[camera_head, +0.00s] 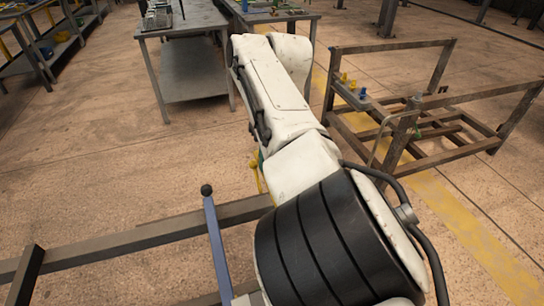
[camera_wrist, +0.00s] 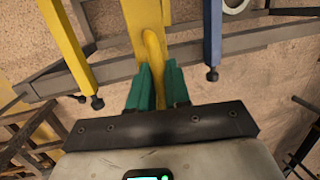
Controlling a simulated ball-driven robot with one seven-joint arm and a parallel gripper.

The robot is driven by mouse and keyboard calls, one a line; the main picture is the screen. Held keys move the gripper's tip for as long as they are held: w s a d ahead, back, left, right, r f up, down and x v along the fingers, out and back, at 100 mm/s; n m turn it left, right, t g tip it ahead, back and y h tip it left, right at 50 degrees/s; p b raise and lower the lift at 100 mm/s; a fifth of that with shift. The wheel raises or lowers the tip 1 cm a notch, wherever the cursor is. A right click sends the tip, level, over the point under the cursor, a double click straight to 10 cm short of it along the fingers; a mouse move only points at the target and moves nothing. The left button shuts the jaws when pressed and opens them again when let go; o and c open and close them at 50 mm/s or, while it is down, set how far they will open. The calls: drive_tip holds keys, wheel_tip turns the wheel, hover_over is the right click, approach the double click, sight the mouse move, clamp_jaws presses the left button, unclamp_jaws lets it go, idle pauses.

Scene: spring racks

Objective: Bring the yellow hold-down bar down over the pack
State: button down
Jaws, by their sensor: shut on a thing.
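In the wrist view, my gripper (camera_wrist: 158,88) has green fingers shut on a rounded yellow grip of a broad yellow bar (camera_wrist: 143,14), which runs up out of the frame. I take this as the yellow hold-down bar. In the head view, my arm hides the gripper and most of this bar; only a small yellow piece (camera_head: 256,178) shows beside the arm. I cannot make out the pack in either view.
A second yellow bar (camera_wrist: 68,42) with black knobs stands left in the wrist view, and a blue bar (camera_wrist: 212,32) right. The blue bar (camera_head: 217,250) also shows by grey rails (camera_head: 130,240) in the head view. A brown frame (camera_head: 395,47) stands right; a bench (camera_head: 185,22) is behind.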

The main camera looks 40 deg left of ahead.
drive_tip(key=shift+r, duration=0.15)
drive_tip(key=c, duration=1.2)
unclamp_jaws()
